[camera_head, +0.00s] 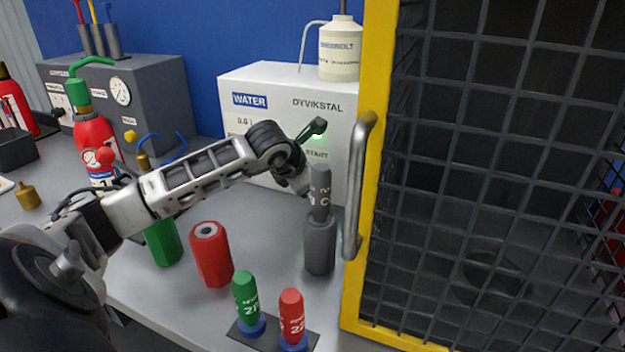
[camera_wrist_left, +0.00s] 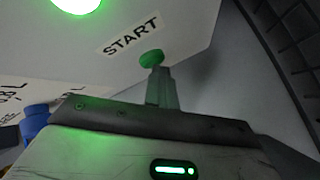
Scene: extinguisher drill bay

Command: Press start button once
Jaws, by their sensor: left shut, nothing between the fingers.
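The white machine (camera_head: 262,125) marked WATER and DYVIKSTAL stands at the back of the bench. Its START label (camera_head: 317,153) shows beside my left wrist and reads clearly in the left wrist view (camera_wrist_left: 131,34). The green start button (camera_wrist_left: 152,57) is beside the label. My left gripper (camera_wrist_left: 160,76) is shut and empty, its fingertips right at the button's lower edge; I cannot tell whether they touch or press it. In the head view the button and fingertips are hidden. A bright green light (camera_wrist_left: 76,3) glows near the label. My right gripper is out of view.
A dark grey cylinder (camera_head: 320,248) with a lettered upper part stands before the machine. A yellow-framed mesh door (camera_head: 372,200) with a grey handle (camera_head: 357,190) is close on the right. Red (camera_head: 211,260) and green cylinders stand on the bench in front of my arm.

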